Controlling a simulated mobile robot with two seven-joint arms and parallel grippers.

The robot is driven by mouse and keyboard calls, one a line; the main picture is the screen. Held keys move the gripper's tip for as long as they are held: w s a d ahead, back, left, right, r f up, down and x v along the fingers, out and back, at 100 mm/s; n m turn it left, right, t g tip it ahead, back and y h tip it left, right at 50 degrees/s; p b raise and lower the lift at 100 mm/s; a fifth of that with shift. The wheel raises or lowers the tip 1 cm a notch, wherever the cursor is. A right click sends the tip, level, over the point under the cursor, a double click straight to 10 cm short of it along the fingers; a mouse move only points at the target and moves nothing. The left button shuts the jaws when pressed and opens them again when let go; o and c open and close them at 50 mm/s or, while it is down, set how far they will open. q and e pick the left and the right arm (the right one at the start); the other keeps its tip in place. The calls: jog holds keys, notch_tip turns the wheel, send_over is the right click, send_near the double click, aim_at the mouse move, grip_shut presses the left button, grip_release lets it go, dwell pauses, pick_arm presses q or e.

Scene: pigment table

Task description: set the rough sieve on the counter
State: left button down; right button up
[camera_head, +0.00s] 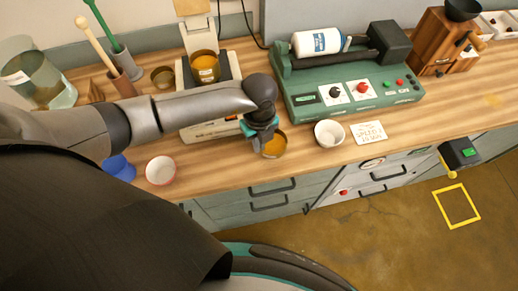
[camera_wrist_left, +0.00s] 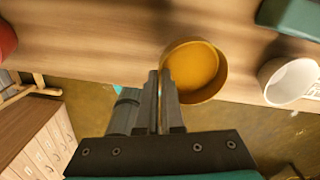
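A round, shallow brass-coloured vessel with an orange inside (camera_head: 274,146), which looks like the rough sieve, is near the counter's front edge. In the left wrist view it (camera_wrist_left: 200,70) is at my fingertips and overlaps the counter edge; I cannot tell mesh from powder inside. My left gripper (camera_head: 262,138) points down at its left rim. Its fingers (camera_wrist_left: 161,88) are almost together, with the rim at their tips, and seem shut on it. Whether it touches the counter (camera_head: 225,170) is unclear. My right gripper is not in view.
A white cup (camera_head: 329,133) and a card (camera_head: 369,132) are to the right. A red-rimmed bowl (camera_head: 160,171) and a blue object (camera_head: 118,167) are to the left. Behind are a scale with a labelled jar (camera_head: 205,67) and a green roller machine (camera_head: 350,90).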

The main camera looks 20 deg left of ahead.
pick_arm(q)
jog(key=shift+f, duration=1.9)
jog(key=shift+f+b, duration=0.1)
jog(key=shift+b, duration=0.2)
jog(key=c, duration=1.1)
grip_release()
jog(key=shift+o, duration=0.2)
notch_tip(320, 180, up, 12)
jog(key=shift+r+p, duration=0.15)
jog(key=shift+p, duration=0.15)
